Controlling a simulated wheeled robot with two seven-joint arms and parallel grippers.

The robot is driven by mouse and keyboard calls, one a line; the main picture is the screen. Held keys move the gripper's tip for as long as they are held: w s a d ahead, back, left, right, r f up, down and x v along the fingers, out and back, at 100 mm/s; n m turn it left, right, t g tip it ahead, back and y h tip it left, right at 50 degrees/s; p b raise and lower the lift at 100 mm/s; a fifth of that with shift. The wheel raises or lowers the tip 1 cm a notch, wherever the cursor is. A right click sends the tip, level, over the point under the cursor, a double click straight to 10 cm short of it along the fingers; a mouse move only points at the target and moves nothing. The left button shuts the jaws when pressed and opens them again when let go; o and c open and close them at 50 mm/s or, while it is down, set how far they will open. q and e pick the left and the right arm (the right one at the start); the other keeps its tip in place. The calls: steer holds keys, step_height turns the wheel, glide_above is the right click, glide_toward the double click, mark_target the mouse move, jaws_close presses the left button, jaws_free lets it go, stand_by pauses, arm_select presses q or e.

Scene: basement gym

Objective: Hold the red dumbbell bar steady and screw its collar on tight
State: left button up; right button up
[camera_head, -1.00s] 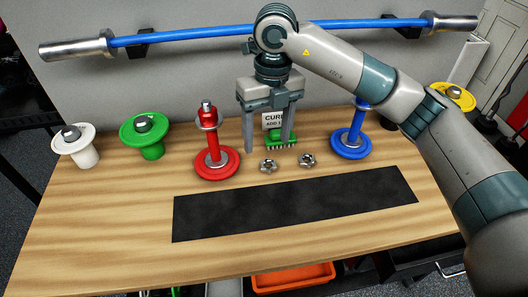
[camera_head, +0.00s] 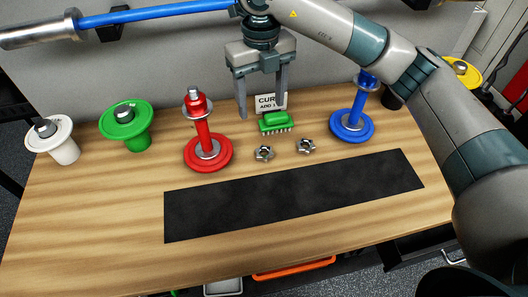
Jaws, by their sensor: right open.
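The red dumbbell bar (camera_head: 203,135) stands upright on a red round plate left of the table's middle, with a silver ring near its top. Two loose star-shaped metal collars, a left one (camera_head: 264,153) and a right one (camera_head: 306,146), lie flat on the wood to its right. My right gripper (camera_head: 261,113) points down, open and empty, to the right of the red bar and behind the collars. Its fingers are apart from the bar and both collars. My left gripper is not in view.
A green brush (camera_head: 275,122) and a small sign (camera_head: 265,102) sit near my right gripper. A blue dumbbell (camera_head: 352,122) stands to the right. Green (camera_head: 127,125) and white (camera_head: 52,140) plate pieces stand left. A flat black mat (camera_head: 290,195) covers the front middle.

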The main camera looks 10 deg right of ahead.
steer(key=p, duration=0.4)
glide_toward(264, 147)
steer(key=shift+s+a+f, duration=0.25)
steer(key=shift+s+f, duration=0.25)
steer(key=shift+s+a+f, duration=0.2)
steer(key=shift+s+f, duration=0.25)
steer(key=shift+f, duration=0.55)
steer(key=shift+d+f+p, duration=0.15)
steer(key=shift+f+p, duration=0.5)
steer(key=shift+p, duration=0.2)
step_height(264, 147, down, 3)
steer(key=shift+w+d+r+p, duration=0.1)
steer(key=shift+d+p, duration=0.05)
steer(key=shift+p, duration=0.65)
steer(key=shift+f, duration=0.5)
steer(key=c, duration=1.3)
